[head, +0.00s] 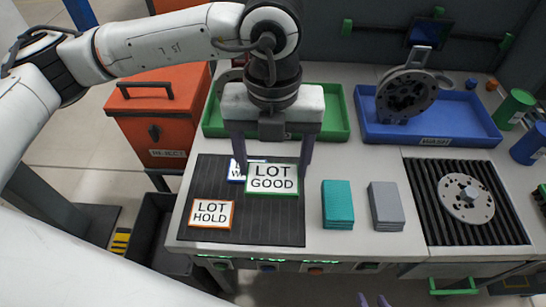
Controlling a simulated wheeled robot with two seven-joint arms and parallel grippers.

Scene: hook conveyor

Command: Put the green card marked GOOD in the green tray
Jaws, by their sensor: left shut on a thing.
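The green-bordered card reading LOT GOOD (272,186) is held upright, its face toward me, between the two fingers of my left gripper (272,170). It appears raised above the dark ribbed mat (265,230) and hides part of a blue-bordered card (236,172) behind it. The green tray (339,127) is behind the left gripper, at the back of the table; the gripper hides its middle. Only the fingertips of my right gripper (375,299) show at the bottom edge, away from the card; its opening is unclear.
An orange-bordered LOT HOLD card (212,213) lies on the mat. Teal (337,204) and grey (386,205) stacks stand right of it. A blue WASH tray (465,122) holds a metal part. A metal disc (466,198) sits on the black rack. A red bin (158,125) stands left.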

